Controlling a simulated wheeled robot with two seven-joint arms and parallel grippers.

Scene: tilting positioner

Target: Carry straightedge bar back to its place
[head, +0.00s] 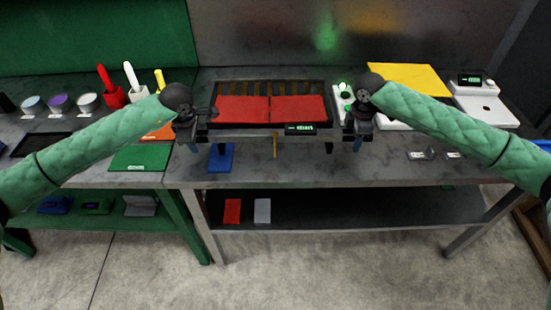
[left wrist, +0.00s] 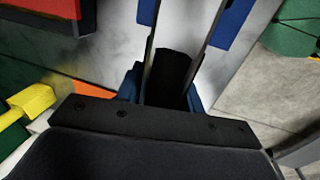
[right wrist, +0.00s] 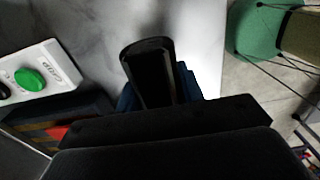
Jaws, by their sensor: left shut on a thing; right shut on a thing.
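The straightedge bar (head: 255,134) is a long, thin grey bar running left to right between my grippers, in front of the red-topped positioner (head: 243,109). It looks about level in the head view. My left gripper (head: 192,146) is shut on its left end; a black end piece (left wrist: 173,72) shows between blue fingers in the left wrist view. My right gripper (head: 357,146) is shut on its right end; a rounded black end piece (right wrist: 150,68) shows in the right wrist view. I cannot tell the bar's height above the table.
A blue stand (head: 220,158) is on the grey table (head: 385,172), below the bar near my left gripper. A green-button box (head: 343,91) is beside the positioner. Coloured-handled tools (head: 110,90) stand at left; a white scale (head: 485,108) is at right. Table space right of centre front is clear.

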